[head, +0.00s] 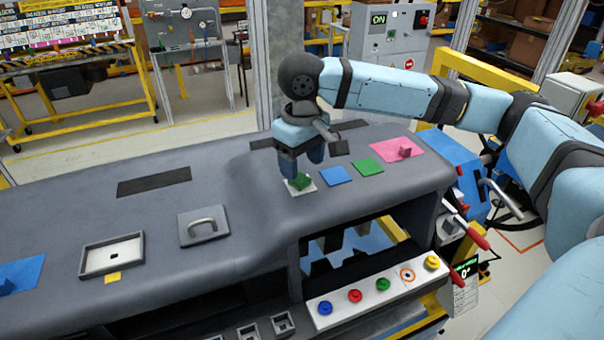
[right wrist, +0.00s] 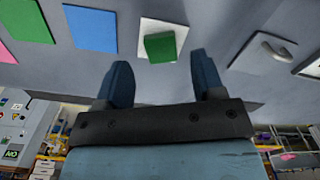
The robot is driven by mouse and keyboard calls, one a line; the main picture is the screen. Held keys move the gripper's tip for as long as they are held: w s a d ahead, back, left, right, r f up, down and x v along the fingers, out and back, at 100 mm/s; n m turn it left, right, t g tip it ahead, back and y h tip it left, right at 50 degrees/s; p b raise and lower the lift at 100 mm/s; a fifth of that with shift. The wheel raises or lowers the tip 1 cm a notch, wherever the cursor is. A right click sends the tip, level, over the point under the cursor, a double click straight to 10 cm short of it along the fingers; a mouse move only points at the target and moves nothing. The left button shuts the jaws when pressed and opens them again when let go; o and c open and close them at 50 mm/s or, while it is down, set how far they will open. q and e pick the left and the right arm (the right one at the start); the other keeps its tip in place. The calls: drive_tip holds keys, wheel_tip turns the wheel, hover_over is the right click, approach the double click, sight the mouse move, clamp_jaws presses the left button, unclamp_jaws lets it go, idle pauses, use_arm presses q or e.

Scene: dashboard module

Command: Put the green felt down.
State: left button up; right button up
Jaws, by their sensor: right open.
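A small green block (head: 300,182) sits on a white square (head: 304,190) on top of the grey dashboard. A flat green square (head: 368,167) lies apart to its right; I cannot tell which one is the green felt. My right gripper (head: 303,169) is open and empty, pointing down just above the block. In the right wrist view, the green block (right wrist: 160,46) shows beyond and between the fingertips of my gripper (right wrist: 160,63), touching neither. The flat green square (right wrist: 113,26) shows there too. My left gripper is out of view.
A blue square (head: 335,176) and a pink square (head: 397,146) with a pink block lie nearby. A handled plate (head: 203,226), a framed tray (head: 112,256) and a dark strip (head: 153,181) lie leftward. A button panel (head: 375,291) is below the front edge.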

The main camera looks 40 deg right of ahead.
sight(302, 180)
wheel_tip(302, 180, up, 9)
drive_tip(key=shift+f, duration=0.2)
idle(0.6)
